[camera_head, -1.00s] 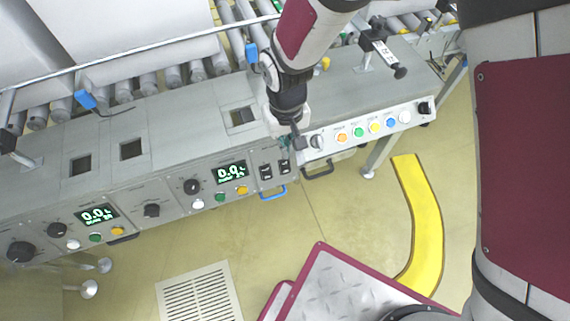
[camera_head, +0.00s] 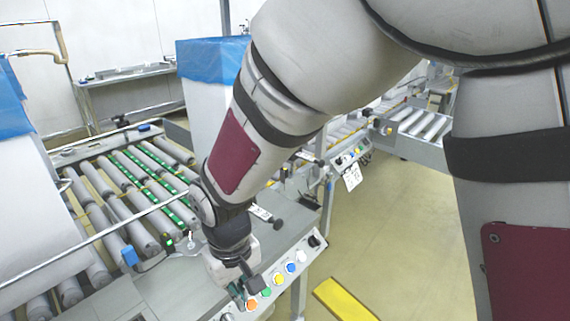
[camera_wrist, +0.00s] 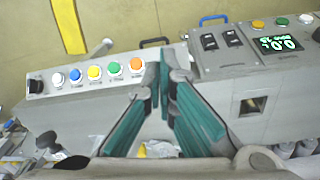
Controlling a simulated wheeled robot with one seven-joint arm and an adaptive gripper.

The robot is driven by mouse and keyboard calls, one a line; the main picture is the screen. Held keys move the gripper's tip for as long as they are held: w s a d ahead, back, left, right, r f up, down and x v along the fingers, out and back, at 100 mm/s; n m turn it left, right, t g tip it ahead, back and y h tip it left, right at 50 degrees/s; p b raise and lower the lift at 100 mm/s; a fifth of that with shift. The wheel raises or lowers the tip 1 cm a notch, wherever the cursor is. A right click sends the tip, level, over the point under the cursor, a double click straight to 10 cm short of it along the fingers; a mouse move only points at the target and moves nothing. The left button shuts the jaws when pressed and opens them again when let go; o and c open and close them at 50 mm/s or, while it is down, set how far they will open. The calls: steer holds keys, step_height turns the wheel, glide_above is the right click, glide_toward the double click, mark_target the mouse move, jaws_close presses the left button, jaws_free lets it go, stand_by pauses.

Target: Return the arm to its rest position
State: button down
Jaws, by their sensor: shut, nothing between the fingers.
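My gripper (camera_wrist: 160,88) is shut and empty in the wrist view, its teal-lined fingers meeting at the tips over the control console (camera_wrist: 75,112). In the head view my gripper (camera_head: 250,285) is at the end of the arm, low in the picture, beside the console's row of coloured buttons. My arm reaches down from the upper right and hides part of the line behind it. Whether the fingertips touch the console cannot be told.
The roller conveyor (camera_head: 125,190) lies left of my arm. A tall white box with a blue liner (camera_head: 205,58) stands behind it. Rocker switches (camera_wrist: 221,40) and a lit display (camera_wrist: 278,44) are near the gripper. A yellow floor strip (camera_head: 342,298) crosses the open floor at right.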

steer(key=s+d+r+m, duration=0.3)
steer(key=d+r, duration=0.9)
steer(key=d, duration=0.5)
steer(key=s+d+r+m, duration=0.2)
steer(key=s+d, duration=0.4)
steer(key=s, duration=0.2)
steer(key=s+d+r+m, duration=0.3)
steer(key=s+d, duration=0.2)
steer(key=s, duration=0.3)
step_height(320, 180, up, 18)
steer(key=t+p, duration=0.3)
steer(key=p, duration=1.4)
steer(key=shift+t, duration=0.4)
steer(key=shift+d, duration=0.1)
